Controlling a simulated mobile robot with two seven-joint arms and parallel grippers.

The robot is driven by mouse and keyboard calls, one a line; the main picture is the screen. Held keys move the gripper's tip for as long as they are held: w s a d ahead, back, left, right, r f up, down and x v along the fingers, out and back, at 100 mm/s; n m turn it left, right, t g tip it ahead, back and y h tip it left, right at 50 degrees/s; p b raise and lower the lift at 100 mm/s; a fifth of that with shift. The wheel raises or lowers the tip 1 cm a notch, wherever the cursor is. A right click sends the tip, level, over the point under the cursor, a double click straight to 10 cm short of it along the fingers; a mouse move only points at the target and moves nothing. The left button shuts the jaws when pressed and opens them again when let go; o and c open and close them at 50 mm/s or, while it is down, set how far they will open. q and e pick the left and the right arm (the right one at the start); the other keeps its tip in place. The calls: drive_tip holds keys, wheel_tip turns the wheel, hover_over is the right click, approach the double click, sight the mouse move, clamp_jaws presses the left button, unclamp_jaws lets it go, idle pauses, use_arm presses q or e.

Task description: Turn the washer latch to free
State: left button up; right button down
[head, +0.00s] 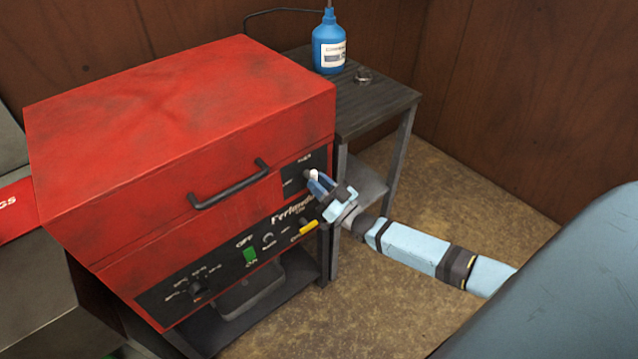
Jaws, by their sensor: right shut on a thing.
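The red washer (170,130) stands on a dark stand, with a black handle (230,187) on the front of its lid. The washer latch (314,174) is a small pale knob on a black plate at the right of the front. My right gripper (318,181) is shut on the latch, its fingers reaching in from the right. The fingers hide part of the latch, and its exact turn cannot be told. My left gripper is not in view.
A dark side table (362,105) stands behind and right of the washer, with a blue bottle (329,45) and a small metal ring-like part (363,75) on it. The lower front panel has a green switch (250,254), a dial (197,289) and a yellow part (309,227). Wooden walls close off the back.

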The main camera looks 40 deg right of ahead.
drive_tip(key=c, duration=1)
unclamp_jaws()
drive_tip(key=v, duration=1.3)
drive_tip(key=shift+s+f, duration=0.15)
drive_tip(key=shift+s, duration=0.2)
